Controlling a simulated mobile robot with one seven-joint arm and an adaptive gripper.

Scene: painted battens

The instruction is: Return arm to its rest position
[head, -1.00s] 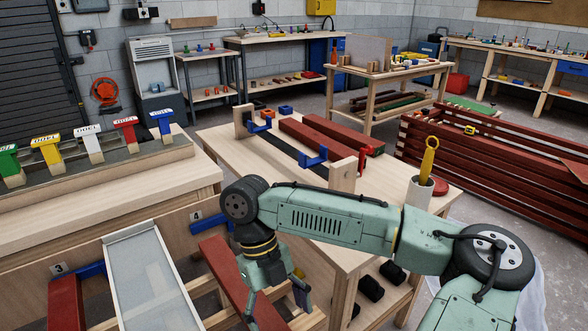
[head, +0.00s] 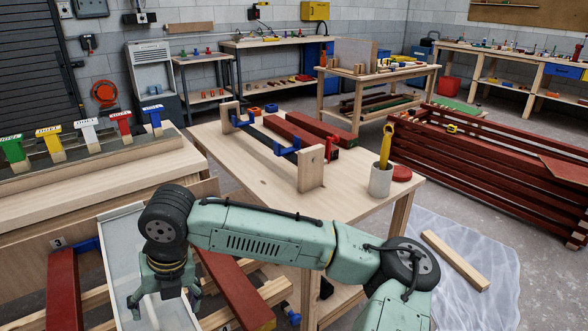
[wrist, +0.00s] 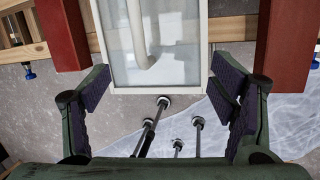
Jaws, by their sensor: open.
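My gripper (head: 165,297) is at the lower left in the head view, above the pale grey tray (head: 118,262). My green arm reaches to it from the lower right. In the wrist view my gripper (wrist: 163,95) has its two dark-padded fingers spread wide with nothing between them. The tray's near end (wrist: 150,85) shows beyond the fingertips, with a pale curved shape on its surface. Red battens (wrist: 62,30) lie on both sides of the tray, apart from the fingers.
A wooden workbench (head: 240,170) with red battens, blue clamps and a cup (head: 381,180) holding a yellow tool stands beyond my arm. Stacked red battens (head: 490,165) are at the right. A loose batten (head: 455,260) lies on plastic sheeting (head: 440,232) on the floor.

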